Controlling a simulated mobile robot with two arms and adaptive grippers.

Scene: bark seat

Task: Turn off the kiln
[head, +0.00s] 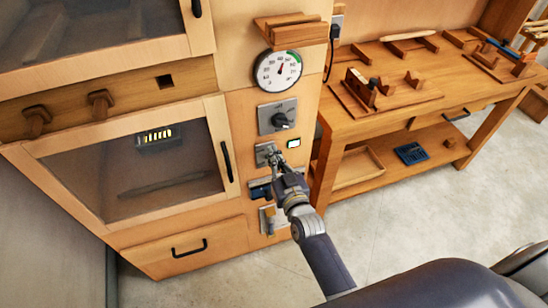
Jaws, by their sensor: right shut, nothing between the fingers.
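The kiln (115,232) is a wooden cabinet with a glass door (155,178), behind which small yellow lights glow. Its right-hand panel carries a round white gauge (270,72), a dark rotary knob on a grey plate (272,118), a small lit green-white indicator (294,143) and a lower switch plate (264,150). My right gripper (273,158) is shut and empty, at the lower switch plate. Its fingers overlap the plate, and I cannot tell whether they touch it. The switch itself is partly hidden by the fingers. My left gripper is not in view.
A wooden workbench (340,130) with wooden parts stands close on the right. The concrete floor (410,215) in front is clear.

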